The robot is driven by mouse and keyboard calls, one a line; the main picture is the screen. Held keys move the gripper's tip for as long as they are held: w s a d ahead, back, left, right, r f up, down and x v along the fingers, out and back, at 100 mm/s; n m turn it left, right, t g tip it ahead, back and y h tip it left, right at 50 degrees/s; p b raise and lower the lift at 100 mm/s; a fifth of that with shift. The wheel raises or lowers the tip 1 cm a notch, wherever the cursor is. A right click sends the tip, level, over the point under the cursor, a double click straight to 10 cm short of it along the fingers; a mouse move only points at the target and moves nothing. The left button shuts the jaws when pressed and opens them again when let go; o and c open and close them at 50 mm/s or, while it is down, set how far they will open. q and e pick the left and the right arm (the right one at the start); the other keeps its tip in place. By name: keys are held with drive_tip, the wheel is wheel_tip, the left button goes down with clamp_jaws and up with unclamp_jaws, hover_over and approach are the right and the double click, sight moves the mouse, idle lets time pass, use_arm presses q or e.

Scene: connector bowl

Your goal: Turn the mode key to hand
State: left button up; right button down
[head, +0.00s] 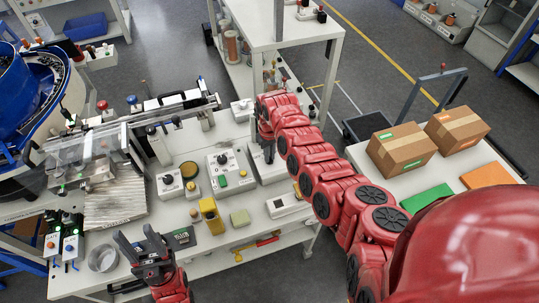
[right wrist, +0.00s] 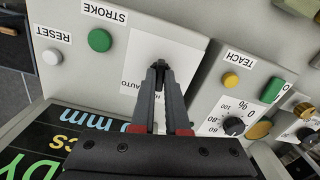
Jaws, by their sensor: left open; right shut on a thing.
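My right gripper (right wrist: 158,68) is shut on the mode key, with its fingertips over a white plate (right wrist: 178,45) on a grey control box. The key is mostly hidden between the fingertips, so I cannot tell which way it points. The AUTO label (right wrist: 131,85) shows just left of the fingers. In the head view the right gripper (head: 268,150) reaches down to the box (head: 268,175) at the back of the bench. My left gripper (head: 143,247) is open and empty above the front left of the bench.
Green STROKE (right wrist: 100,40) and white RESET (right wrist: 53,57) buttons lie left of the key. A TEACH box (right wrist: 258,78) with a dial (right wrist: 233,126) stands to the right. A yellow holder (head: 211,216) and a clear dish (head: 103,258) stand on the bench.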

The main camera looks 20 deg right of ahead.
drive_tip(key=shift+f+m+b, duration=0.1)
drive_tip(key=shift+m+b, duration=0.25)
drive_tip(key=shift+m, duration=0.25)
drive_tip(key=shift+m+b, duration=0.35)
drive_tip(key=shift+m, duration=0.15)
drive_tip(key=c, duration=0.9)
unclamp_jaws()
